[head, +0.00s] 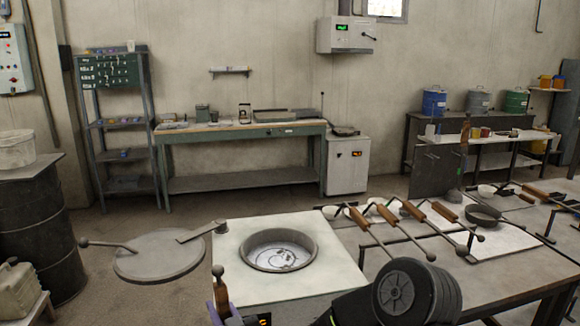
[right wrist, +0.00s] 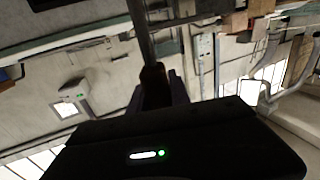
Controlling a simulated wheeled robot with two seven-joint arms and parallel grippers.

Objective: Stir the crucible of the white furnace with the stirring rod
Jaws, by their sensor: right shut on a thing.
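The white furnace (head: 240,235) stands at the front centre of the head view, its round crucible (head: 280,251) open at the top with a bright silvery surface inside. My right gripper (head: 219,307) is low in front of the furnace's left front corner, apart from the crucible. It is shut on the brown wooden handle of the stirring rod (head: 220,289), which has a ball knob on top. In the right wrist view the handle (right wrist: 153,85) sits between the fingers and a grey shaft runs from it. The rod's far end is hidden. My left gripper is not in view.
The round furnace lid (head: 160,255) is swung out to the left of the opening. Several wooden-handled tools lie on a rack on the table (head: 345,245) to the right. A dark drum (head: 42,225) stands at far left. The space above the crucible is clear.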

